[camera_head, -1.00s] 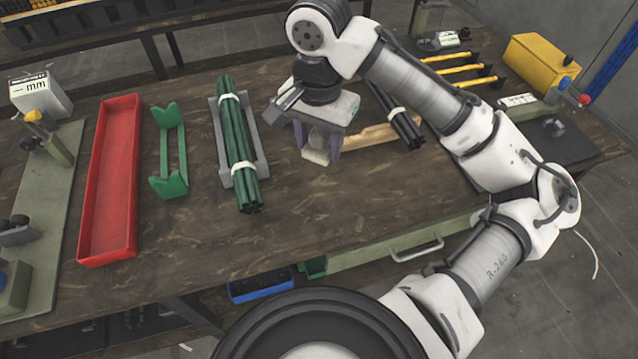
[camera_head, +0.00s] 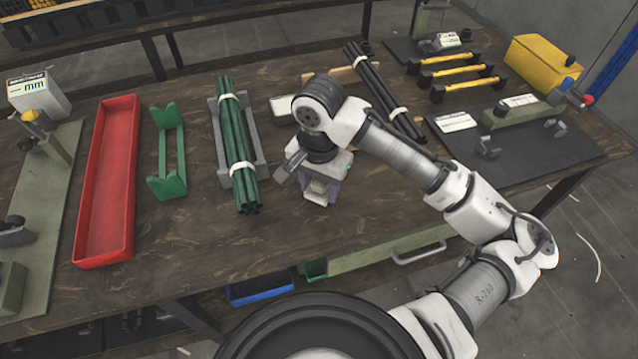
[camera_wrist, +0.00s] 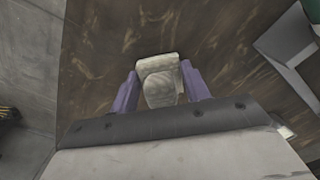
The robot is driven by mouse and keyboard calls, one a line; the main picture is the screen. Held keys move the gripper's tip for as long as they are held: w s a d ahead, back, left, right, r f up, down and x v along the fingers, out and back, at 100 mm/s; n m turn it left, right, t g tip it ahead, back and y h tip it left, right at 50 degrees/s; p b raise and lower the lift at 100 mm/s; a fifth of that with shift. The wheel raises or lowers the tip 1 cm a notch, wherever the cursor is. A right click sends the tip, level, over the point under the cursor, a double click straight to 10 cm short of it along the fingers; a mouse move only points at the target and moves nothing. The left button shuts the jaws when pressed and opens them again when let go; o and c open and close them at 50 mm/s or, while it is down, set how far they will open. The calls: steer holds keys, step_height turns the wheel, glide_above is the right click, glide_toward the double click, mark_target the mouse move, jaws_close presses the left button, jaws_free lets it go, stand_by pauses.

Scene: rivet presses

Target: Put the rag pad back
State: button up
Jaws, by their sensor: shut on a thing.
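My gripper (camera_head: 316,197) is over the middle of the wooden bench, right of the green rod bundle. In the wrist view its purple fingers (camera_wrist: 162,90) are shut on a pale, cream-grey rag pad (camera_wrist: 160,70), one finger on each side. The pad (camera_head: 315,191) also shows below the gripper in the head view, partly hidden by it. It appears close above the bench top; I cannot tell whether it touches. A small shallow grey tray (camera_head: 281,111) lies behind the gripper, partly hidden by my arm.
The green rods (camera_head: 237,150) lie in a grey cradle (camera_head: 262,165). An empty green cradle (camera_head: 168,150) and a red tray (camera_head: 107,190) stand left. The bench (camera_head: 330,235) is clear in front of the gripper.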

steer(key=shift+f, duration=0.2)
steer(key=o, duration=0.9)
steer(key=shift+o, duration=0.2)
steer(key=shift+r, duration=0.15)
step_height(320, 180, up, 12)
steer(key=shift+r+p, duration=0.1)
steer(key=shift+p, duration=0.35)
